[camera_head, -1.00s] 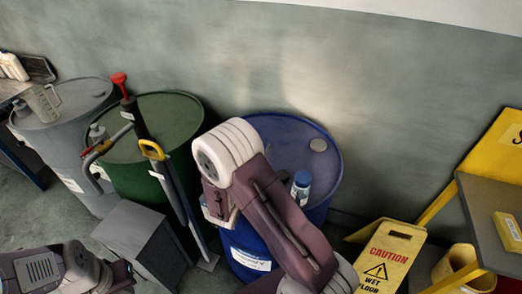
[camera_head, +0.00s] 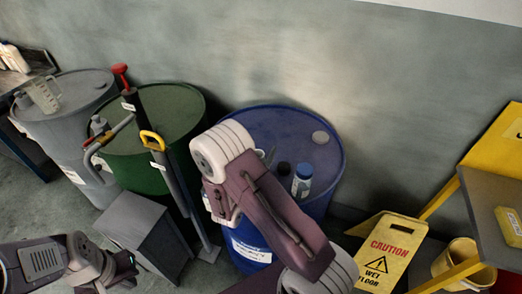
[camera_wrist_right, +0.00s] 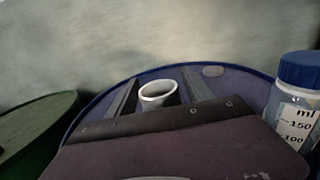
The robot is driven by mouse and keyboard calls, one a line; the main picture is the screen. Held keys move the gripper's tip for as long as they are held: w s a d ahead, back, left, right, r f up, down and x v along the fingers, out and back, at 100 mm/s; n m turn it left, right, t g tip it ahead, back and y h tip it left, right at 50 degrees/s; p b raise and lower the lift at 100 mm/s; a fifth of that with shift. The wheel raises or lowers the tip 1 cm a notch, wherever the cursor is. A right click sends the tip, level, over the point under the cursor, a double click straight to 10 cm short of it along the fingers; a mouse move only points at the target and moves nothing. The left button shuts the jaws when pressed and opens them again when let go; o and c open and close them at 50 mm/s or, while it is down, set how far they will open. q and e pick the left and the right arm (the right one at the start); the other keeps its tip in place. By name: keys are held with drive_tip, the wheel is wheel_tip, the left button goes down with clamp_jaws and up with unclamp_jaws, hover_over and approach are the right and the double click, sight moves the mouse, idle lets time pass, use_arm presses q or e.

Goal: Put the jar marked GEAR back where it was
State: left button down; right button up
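No label reading GEAR can be made out. A clear jar with a blue cap (camera_head: 302,180) stands upright on the blue drum (camera_head: 262,118); in the right wrist view its blue cap (camera_wrist_right: 303,72) is at the right edge, with volume marks below. A dark round thing (camera_head: 284,168) is just left of it. My right gripper (camera_wrist_right: 160,88) is over the drum top, its two fingers on either side of a white-rimmed round opening (camera_wrist_right: 158,94); I cannot tell whether they touch it.
A green drum (camera_head: 180,108) and a grey drum (camera_head: 85,90) stand left, with pump handles and a clear jug (camera_head: 44,95) on top. A grey box (camera_head: 145,235) is on the floor. A yellow caution sign (camera_head: 388,250) and yellow shelf stand (camera_head: 480,190) are at right.

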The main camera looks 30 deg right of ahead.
drive_tip(key=shift+r, duration=0.1)
drive_tip(key=shift+s+a, duration=0.1)
drive_tip(key=shift+a, duration=0.05)
drive_tip(key=b+v, duration=0.1)
drive_tip(key=v, duration=1.1)
drive_tip(key=s+d+m+g, duration=0.2)
drive_tip(key=s+g, duration=0.1)
drive_tip(key=s+d+f+m+g, duration=0.1)
drive_tip(key=s+d+m+g, duration=0.1)
drive_tip(key=d+m+g, duration=0.1)
drive_tip(key=s+d+f+m+g, duration=0.1)
drive_tip(key=s+d+m+g, duration=0.1)
drive_tip(key=s+d+g, duration=0.1)
drive_tip(key=shift+s+m+h, duration=0.3)
drive_tip(key=s+a+f+m+g+y, duration=0.3)
drive_tip(key=s+f+m+g+y, duration=0.3)
drive_tip(key=s+m+y, duration=0.3)
drive_tip(key=w+a+r+m+t+y, duration=0.1)
drive_tip(key=w+a+m+t+y, duration=0.3)
drive_tip(key=m, duration=0.5)
drive_tip(key=w+a+y, duration=0.1)
drive_tip(key=w+a, duration=0.1)
drive_tip(key=a, duration=0.1)
drive_tip(key=shift+w+m+t+y, duration=0.3)
drive_tip(key=shift+w+m, duration=0.1)
